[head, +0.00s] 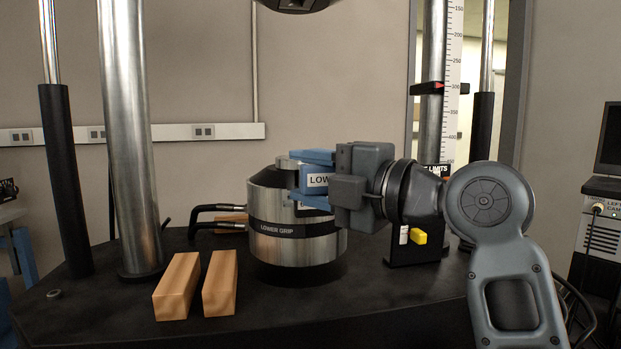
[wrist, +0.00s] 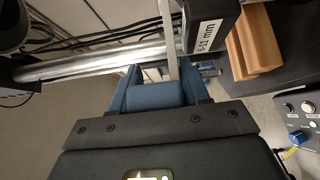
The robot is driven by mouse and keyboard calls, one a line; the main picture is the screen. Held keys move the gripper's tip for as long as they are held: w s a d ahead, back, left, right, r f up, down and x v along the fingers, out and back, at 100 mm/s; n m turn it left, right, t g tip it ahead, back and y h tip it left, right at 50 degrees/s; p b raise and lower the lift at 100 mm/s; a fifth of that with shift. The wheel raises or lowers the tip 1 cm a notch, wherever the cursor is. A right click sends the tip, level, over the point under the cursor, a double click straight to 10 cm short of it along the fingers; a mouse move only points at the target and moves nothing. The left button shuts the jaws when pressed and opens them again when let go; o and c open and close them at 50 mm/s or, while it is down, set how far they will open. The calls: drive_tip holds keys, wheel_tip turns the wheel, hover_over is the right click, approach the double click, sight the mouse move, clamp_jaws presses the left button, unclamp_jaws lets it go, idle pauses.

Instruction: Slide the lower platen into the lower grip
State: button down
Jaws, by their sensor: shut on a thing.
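The lower grip (head: 292,246) is a squat metal cylinder with a dark "LOWER GRIP" band, standing on the black table. My gripper (head: 314,180) reaches in from the right at the grip's upper part, its blue fingers one above the other. It is shut on a part with a white label starting "LOW", which I take for the lower platen (head: 318,181). The fingers cover most of it, so I cannot tell how far it sits in the grip or whether it touches. In the wrist view, the blue fingers (wrist: 160,90) show, but the platen is not clear.
Two wooden blocks (head: 177,286) (head: 220,282) lie front left of the grip, and another is partly hidden behind it. Black hoses (head: 208,215) run into its left side. A metal column (head: 130,150) stands at left. A black bracket with a yellow piece (head: 421,238) stands at right.

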drive_tip(key=shift+r, duration=0.15)
drive_tip(key=c, duration=0.5)
unclamp_jaws()
drive_tip(key=shift+c, duration=0.2)
drive_tip(key=shift+o, duration=0.3)
drive_tip(key=shift+f, duration=0.2)
drive_tip(key=shift+f, duration=0.1)
drive_tip(key=shift+f, duration=0.2)
drive_tip(key=shift+c, duration=1)
drive_tip(key=shift+o, duration=0.2)
drive_tip(key=shift+d, duration=0.1)
drive_tip(key=o, duration=0.4)
drive_tip(key=shift+s+d, duration=0.1)
drive_tip(key=shift+d, duration=0.1)
drive_tip(key=shift+r+b+v, duration=0.15)
drive_tip(key=shift+b+v, duration=0.25)
drive_tip(key=shift+v, duration=0.7)
drive_tip(key=shift+r+b+v, duration=0.15)
drive_tip(key=shift+b+v, duration=0.2)
drive_tip(key=shift+v, duration=0.75)
